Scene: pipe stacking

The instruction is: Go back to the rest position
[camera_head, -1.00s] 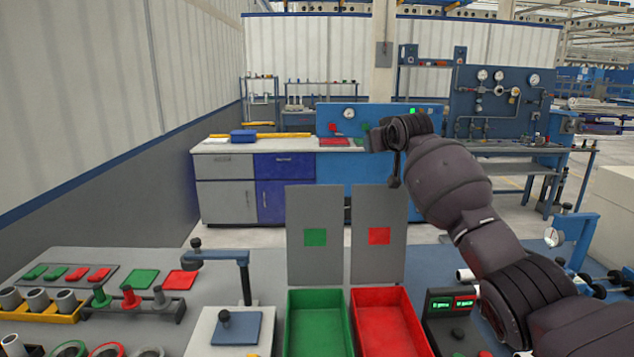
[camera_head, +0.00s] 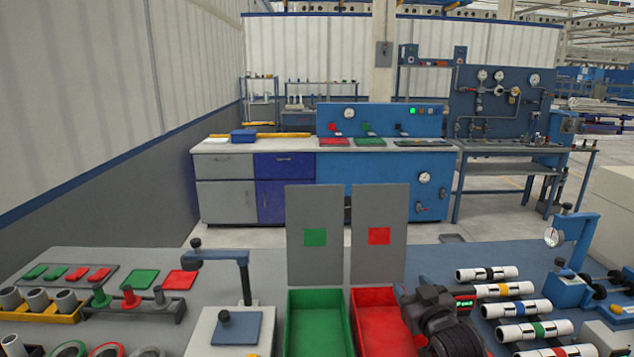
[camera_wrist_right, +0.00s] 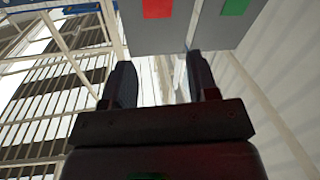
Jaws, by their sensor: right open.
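My right gripper (camera_head: 428,296) is low over the bench, beside the right wall of the red bin (camera_head: 375,330). The grey panels with a red square (camera_wrist_right: 158,8) and a green square (camera_wrist_right: 234,6) show beyond the fingertips. My left gripper is not in view.
Several white pipes with coloured bands (camera_head: 515,309) lie just right of my right arm. A green bin (camera_head: 318,325) stands left of the red bin. A blue clamp stand (camera_head: 575,250) is at the right. Upright grey panels (camera_head: 315,265) rise behind the bins.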

